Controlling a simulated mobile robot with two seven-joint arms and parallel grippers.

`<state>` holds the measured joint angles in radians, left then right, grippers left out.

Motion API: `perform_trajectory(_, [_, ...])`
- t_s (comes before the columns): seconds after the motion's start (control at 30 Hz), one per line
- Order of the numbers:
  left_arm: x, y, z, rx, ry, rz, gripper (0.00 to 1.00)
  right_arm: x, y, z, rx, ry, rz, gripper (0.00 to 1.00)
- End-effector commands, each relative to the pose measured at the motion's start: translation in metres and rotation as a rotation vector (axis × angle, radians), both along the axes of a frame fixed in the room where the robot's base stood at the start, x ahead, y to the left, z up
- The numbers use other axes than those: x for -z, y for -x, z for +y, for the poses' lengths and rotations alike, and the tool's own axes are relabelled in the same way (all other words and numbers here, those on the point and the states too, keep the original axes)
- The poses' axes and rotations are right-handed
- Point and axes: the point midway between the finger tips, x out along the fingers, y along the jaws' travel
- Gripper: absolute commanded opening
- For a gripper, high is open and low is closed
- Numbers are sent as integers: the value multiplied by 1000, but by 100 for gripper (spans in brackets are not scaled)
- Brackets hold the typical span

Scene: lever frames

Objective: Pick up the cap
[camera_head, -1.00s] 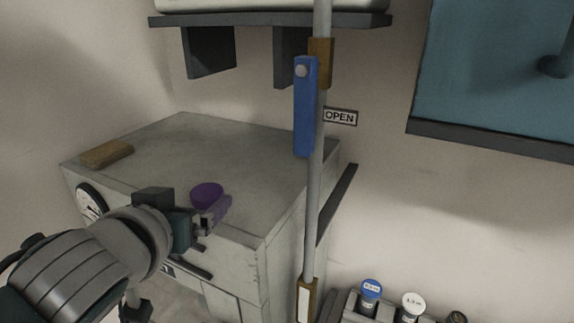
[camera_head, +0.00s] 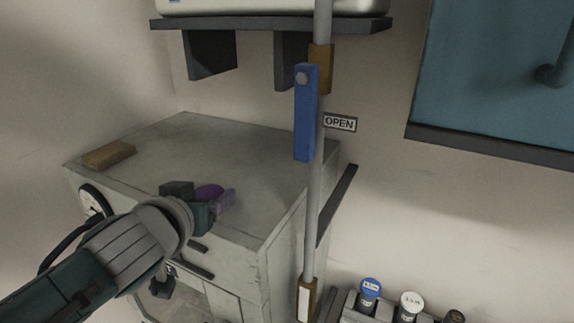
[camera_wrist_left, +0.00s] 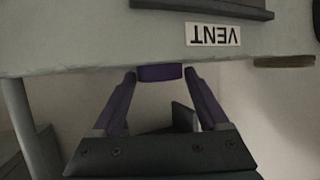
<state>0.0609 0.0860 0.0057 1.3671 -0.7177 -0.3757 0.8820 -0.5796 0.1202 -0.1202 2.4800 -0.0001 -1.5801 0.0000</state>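The purple cap (camera_head: 208,191) sits on top of the grey cabinet (camera_head: 180,140), near its front edge, partly hidden by my left gripper. My left gripper (camera_head: 226,199) is at the cap, its purple fingers pointing towards it. In the left wrist view the cap (camera_wrist_left: 160,73) shows at the cabinet's edge between the two fingertips. The fingers are spread, with a narrow gap on each side of the cap. My right gripper is not in view.
A tan block (camera_head: 109,155) lies at the cabinet's left. A vertical pole with a blue lever (camera_head: 305,115) and an OPEN sign (camera_head: 340,122) stands to the right. A dark shelf (camera_head: 270,25) hangs above. Capped bottles (camera_head: 370,290) stand at the lower right.

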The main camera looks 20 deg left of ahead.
Motion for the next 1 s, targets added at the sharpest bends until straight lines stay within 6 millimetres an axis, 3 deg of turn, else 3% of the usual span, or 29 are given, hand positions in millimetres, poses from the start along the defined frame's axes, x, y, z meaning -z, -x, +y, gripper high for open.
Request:
perform_trajectory(0.07, [0, 0, 0, 0, 0, 0, 67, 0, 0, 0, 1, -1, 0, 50])
perform_trajectory(0.63, [0, 0, 0, 0, 0, 0, 3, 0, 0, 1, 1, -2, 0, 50])
perform_trajectory(0.87, [-4, 0, 0, 0, 0, -1, 2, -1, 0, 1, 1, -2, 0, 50])
perform_trajectory(1.0, [-18, 0, 1, -1, -2, -4, 2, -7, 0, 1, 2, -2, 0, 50])
